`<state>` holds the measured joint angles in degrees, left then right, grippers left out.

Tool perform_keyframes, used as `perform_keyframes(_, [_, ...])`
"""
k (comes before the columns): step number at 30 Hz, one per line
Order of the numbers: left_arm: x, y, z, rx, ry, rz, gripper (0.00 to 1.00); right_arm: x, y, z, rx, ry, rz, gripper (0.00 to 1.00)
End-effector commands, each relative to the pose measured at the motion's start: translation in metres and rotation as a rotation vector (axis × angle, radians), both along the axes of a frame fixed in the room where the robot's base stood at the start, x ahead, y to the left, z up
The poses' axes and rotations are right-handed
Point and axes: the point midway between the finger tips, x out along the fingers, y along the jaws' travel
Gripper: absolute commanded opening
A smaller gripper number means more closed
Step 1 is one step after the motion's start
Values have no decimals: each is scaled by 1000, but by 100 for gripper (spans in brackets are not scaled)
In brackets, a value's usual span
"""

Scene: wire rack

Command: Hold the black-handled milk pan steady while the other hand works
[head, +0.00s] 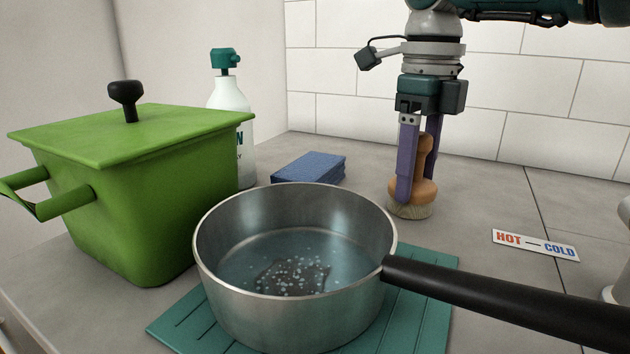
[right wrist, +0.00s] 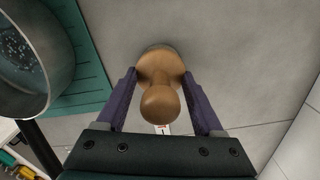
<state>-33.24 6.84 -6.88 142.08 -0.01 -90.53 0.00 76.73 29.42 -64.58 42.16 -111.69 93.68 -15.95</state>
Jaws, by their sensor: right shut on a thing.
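The steel milk pan (head: 225,305) stands upright with its black handle (head: 500,300) reaching to the right edge of the head view. It holds shallow water with bubbles over a dark patch on its floor. Its side also shows at the left of the right wrist view (right wrist: 62,75). My right gripper (head: 414,190) is shut on a wooden scrubbing brush (head: 427,190), behind the pan and apart from it. The brush is upright, bristles down at the counter; whether they touch it is unclear. The brush knob shows between the fingers in the right wrist view (right wrist: 160,103). My left gripper is out of view.
The pan is on a teal mat (head: 425,300). A lidded green pot (head: 150,210) stands at left, with a white bottle (head: 230,95) behind it. A blue folded cloth or sponge (head: 308,167) lies behind the pan. A HOT–COLD label (head: 535,245) lies right. The tiled wall closes the back.

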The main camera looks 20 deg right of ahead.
Motion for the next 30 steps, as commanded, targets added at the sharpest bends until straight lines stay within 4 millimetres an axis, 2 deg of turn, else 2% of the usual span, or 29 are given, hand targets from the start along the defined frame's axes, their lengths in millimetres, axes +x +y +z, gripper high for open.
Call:
perform_keyframes(10, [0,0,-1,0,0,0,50,0,0,-3,0,-1,0,12])
perform_keyframes(11, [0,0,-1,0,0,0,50,0,0,-3,0,-1,0,70])
perform_keyframes(18, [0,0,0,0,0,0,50,0,0,-2,0,-1,1,97])
perform_keyframes(26, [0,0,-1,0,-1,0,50,0,0,-3,0,-1,1,99])
perform_keyframes(29, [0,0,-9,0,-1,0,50,0,0,-5,0,-1,1,99])
perform_keyframes(30, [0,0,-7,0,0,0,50,1,0,2,2,-4,1,99])
